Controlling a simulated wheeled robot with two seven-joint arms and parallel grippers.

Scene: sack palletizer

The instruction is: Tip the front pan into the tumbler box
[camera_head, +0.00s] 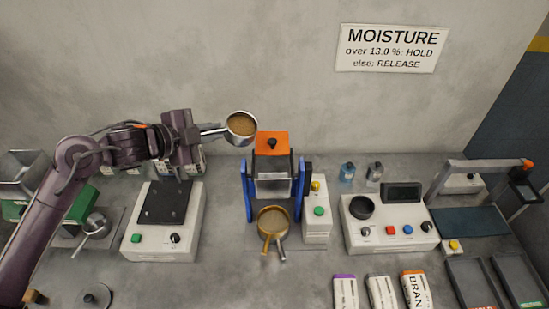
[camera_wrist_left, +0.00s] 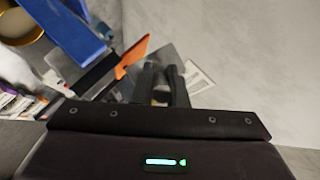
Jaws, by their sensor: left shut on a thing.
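My left gripper (camera_head: 203,134) is shut on the handle of a round metal pan (camera_head: 241,125) full of brown grain. It holds the pan raised and roughly level, just up and left of the tumbler box (camera_head: 273,185). The box is grey, between blue posts, with an orange lid (camera_head: 268,152) with a dark knob at its top. A second pan (camera_head: 273,219) with brown contents sits in front of the box, handle toward me. In the left wrist view, the dark fingers (camera_wrist_left: 162,88) are near the orange lid (camera_wrist_left: 132,57) and a blue post (camera_wrist_left: 68,28); the held pan is not visible there. My right gripper is not in view.
A white unit with a dark plate (camera_head: 166,202) stands left of the tumbler, and a meter with buttons (camera_head: 390,225) stands right. A small control box (camera_head: 317,222) adjoins the tumbler. Two jars (camera_head: 347,173) stand behind. Bags (camera_head: 382,291) and trays (camera_head: 472,283) lie at front right.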

